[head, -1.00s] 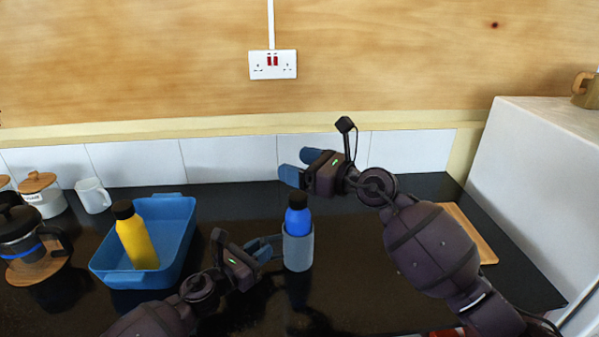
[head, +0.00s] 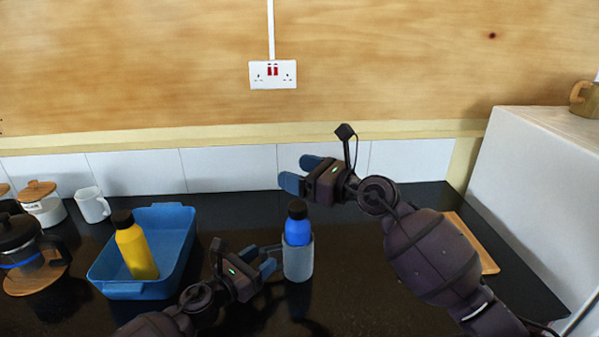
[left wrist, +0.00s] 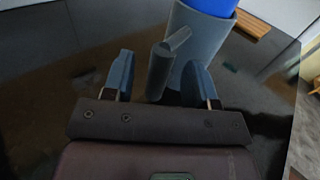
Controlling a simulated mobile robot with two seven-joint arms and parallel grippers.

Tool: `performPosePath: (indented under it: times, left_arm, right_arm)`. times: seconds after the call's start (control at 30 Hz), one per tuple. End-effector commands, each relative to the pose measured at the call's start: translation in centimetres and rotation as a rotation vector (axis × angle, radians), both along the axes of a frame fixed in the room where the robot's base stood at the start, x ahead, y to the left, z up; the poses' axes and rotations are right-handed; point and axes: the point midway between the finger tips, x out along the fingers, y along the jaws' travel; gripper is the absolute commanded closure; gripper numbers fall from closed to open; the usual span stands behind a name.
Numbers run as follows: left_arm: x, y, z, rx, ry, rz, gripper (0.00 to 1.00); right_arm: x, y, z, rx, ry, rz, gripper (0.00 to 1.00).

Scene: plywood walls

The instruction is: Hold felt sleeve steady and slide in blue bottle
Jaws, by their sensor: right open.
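The blue bottle (head: 298,229) with a black cap stands upright in the grey felt sleeve (head: 298,262) on the dark counter; its lower part is hidden inside. In the left wrist view the blue bottle (left wrist: 212,5) shows inside the sleeve (left wrist: 201,38), and a grey tab (left wrist: 163,66) sticks out from the sleeve. My left gripper (head: 264,258) is just left of the sleeve. In the left wrist view its fingers (left wrist: 160,84) are spread, with the tab between them and a gap on the left side. My right gripper (head: 301,175) is open and empty, above and behind the bottle.
A blue tray (head: 180,246) holding a yellow bottle (head: 136,247) stands at left. A coffee press (head: 22,247), a jar (head: 43,203) and a white mug (head: 92,205) are at far left. A wooden board (head: 473,243) lies at right beside a white appliance (head: 540,190).

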Motion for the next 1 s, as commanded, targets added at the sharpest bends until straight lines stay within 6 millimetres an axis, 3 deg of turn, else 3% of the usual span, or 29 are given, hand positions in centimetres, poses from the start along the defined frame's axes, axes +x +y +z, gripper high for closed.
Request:
performPosePath:
  times: [0.37, 1.0]
  left_arm:
    - [-0.5, 0.5, -0.1, 0.001, 0.001, 0.001, 0.48]
    - [-8.2, 7.1, -0.1, 0.000, 0.001, 0.001, 0.48]
  right_arm:
    - [0.0, 0.0, 0.0, 0.000, 0.000, 0.000, 0.25]
    - [0.0, 0.0, 0.0, 0.000, 0.000, 0.000, 0.25]
